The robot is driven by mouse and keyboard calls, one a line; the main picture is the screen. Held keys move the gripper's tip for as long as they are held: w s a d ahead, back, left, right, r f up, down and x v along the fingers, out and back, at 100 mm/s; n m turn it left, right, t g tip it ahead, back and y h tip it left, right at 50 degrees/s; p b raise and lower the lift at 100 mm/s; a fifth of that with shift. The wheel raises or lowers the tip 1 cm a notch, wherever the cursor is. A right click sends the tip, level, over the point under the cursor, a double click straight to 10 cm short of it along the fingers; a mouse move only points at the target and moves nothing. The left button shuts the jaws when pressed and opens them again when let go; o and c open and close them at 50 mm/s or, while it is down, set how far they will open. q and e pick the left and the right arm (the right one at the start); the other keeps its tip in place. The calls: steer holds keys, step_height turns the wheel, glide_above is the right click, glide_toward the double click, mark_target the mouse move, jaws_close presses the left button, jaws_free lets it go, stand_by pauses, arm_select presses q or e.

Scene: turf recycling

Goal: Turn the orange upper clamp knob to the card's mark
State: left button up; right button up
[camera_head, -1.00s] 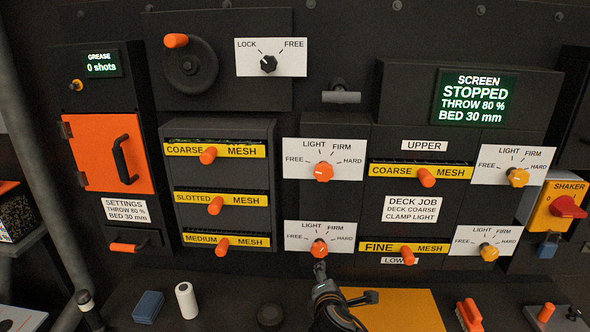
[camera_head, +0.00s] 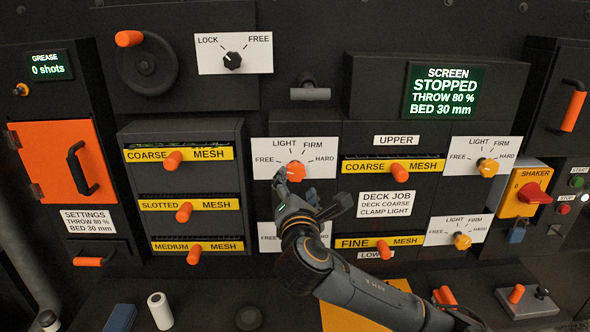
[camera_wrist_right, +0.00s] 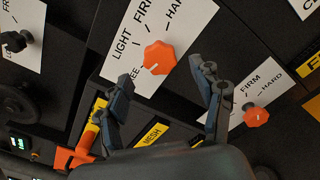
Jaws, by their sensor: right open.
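The orange upper clamp knob (camera_head: 295,171) sits on a white dial plate marked FREE, LIGHT, FIRM, HARD. In the right wrist view the knob (camera_wrist_right: 159,57) shows a pale pointer line that seems to face the FREE side. My right gripper (camera_head: 309,190) is open, just below and in front of this knob. In the right wrist view its fingers (camera_wrist_right: 165,80) are spread with the knob beyond the gap, apparently untouched. The job card (camera_head: 384,203) reads DECK COARSE, CLAMP LIGHT. My left gripper is out of view.
The lower orange knob (camera_wrist_right: 255,116) shows in the right wrist view; my right arm hides it in the head view. Yellow knobs (camera_head: 487,166) sit at the right. Orange mesh drawer handles (camera_head: 397,167) stick out nearby. The screen (camera_head: 440,92) reads STOPPED.

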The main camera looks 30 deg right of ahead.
mark_target(296, 174)
steer(key=p+x, duration=0.1)
steer(key=x, duration=0.5)
steer(key=shift+a, duration=0.1)
steer(key=c, duration=1.2)
